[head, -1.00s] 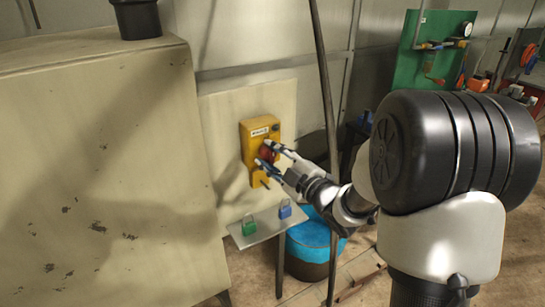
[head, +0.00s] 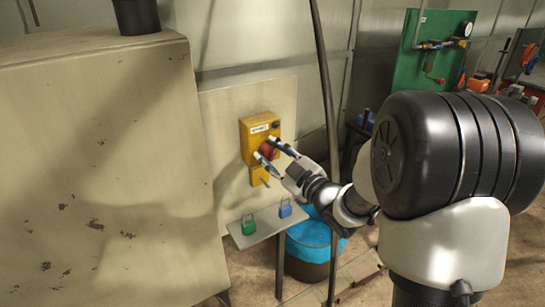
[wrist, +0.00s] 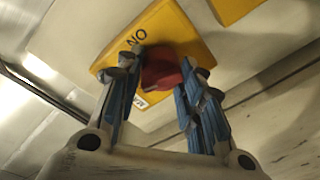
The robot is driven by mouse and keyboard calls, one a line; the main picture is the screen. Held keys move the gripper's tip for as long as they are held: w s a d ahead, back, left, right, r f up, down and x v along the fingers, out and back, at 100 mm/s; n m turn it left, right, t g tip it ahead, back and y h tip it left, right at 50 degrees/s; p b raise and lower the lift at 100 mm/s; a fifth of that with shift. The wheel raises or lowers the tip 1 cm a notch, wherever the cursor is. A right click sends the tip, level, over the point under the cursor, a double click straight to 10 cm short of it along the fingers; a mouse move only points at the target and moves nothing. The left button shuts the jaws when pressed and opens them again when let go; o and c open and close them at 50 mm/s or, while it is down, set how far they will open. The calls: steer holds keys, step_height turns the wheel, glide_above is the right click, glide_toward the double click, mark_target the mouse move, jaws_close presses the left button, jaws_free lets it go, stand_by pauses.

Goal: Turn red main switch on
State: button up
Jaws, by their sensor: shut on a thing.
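The red main switch (wrist: 162,72) is a rounded red knob on a yellow box. In the head view the box (head: 250,128) is mounted on a pale upright panel, and the red knob (head: 266,148) shows between my fingertips. My gripper (head: 265,147) reaches in from the right with its blue-padded fingers on either side of the knob. In the wrist view my gripper (wrist: 160,66) is shut on the knob. Dark lettering on the yellow face shows beside the left finger. The fingers hide part of the knob, and I cannot tell its exact angle.
A small shelf (head: 262,232) below the box holds a green padlock (head: 249,225) and a blue padlock (head: 285,208). A large beige cabinet (head: 100,150) stands close on the left. A thin dark pole (head: 324,80) rises right of the panel. A blue-topped drum (head: 310,241) stands below.

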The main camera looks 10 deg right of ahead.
steer(key=m, duration=0.4)
steer(key=shift+t+b, duration=0.3)
steer(key=shift+b, duration=0.05)
steer(key=m, duration=0.3)
steer(key=shift+m+h, duration=0.3)
steer(key=shift+m, duration=0.1)
steer(key=m, duration=0.4)
steer(key=shift+t, duration=0.3)
steer(key=shift+d+f+m+h, duration=0.1)
steer(key=shift+m+h, duration=0.3)
steer(key=shift+m, duration=1.3)
steer(key=o, duration=1.1)
steer(key=shift+c, duration=0.2)
